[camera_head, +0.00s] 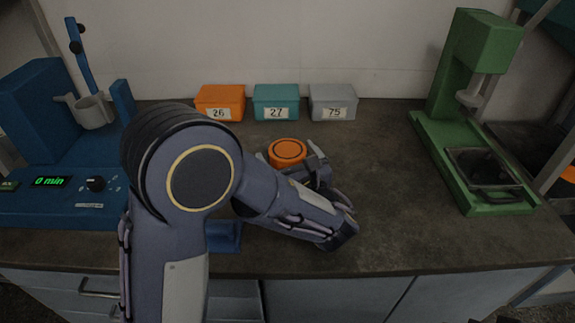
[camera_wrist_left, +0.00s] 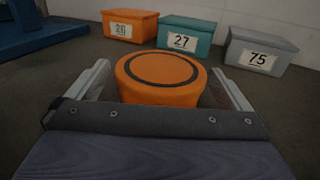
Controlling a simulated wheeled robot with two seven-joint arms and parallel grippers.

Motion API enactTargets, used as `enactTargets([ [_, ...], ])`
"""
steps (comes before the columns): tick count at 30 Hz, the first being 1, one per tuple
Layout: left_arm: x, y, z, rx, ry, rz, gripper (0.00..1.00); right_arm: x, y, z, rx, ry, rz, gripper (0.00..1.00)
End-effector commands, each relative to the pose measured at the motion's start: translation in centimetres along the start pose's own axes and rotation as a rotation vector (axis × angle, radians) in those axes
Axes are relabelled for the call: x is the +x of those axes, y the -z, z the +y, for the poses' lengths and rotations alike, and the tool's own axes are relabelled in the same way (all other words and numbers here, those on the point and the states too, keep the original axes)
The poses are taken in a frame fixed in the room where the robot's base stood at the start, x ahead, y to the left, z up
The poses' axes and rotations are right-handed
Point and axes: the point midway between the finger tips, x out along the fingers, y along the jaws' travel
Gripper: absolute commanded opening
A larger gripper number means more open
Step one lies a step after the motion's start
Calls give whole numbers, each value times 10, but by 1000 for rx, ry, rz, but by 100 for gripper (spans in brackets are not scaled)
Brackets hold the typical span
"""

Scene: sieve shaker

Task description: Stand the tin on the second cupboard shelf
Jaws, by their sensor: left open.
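An orange round tin (camera_head: 288,151) with a dark ring on its lid stands upright on the dark worktop, in the middle of the head view. In the left wrist view the tin (camera_wrist_left: 160,76) stands between the two fingers. My left gripper (camera_head: 290,158) is open around it, one finger on each side; small gaps seem to show, and I cannot tell whether either finger touches. The lower part of the tin is partly hidden by the gripper. The cupboard's second shelf cannot be made out. My right gripper is not in view.
Three lidded boxes stand behind the tin: orange 26 (camera_head: 220,101), teal 27 (camera_head: 276,101) and grey 75 (camera_head: 333,101). A blue machine (camera_head: 52,140) stands left, a green press (camera_head: 455,140) right. The worktop (camera_head: 380,190) right of my arm is clear.

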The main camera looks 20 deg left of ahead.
Motion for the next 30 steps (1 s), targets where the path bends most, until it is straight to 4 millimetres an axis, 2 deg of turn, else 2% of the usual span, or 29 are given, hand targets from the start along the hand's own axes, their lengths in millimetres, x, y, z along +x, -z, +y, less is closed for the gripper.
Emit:
enactTargets([
  [3, 0, 0, 0, 0, 0, 0, 100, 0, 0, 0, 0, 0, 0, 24],
  [14, -1, 0, 0, 0, 0, 0, 53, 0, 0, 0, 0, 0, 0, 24],
  [17, -1, 0, 0, -1, 0, 0, 45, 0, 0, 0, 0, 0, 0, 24],
  [25, -1, -5, 0, -2, 0, -1, 45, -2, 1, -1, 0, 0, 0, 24],
  [30, -1, -24, 0, -6, 0, -2, 45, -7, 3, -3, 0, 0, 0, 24],
])
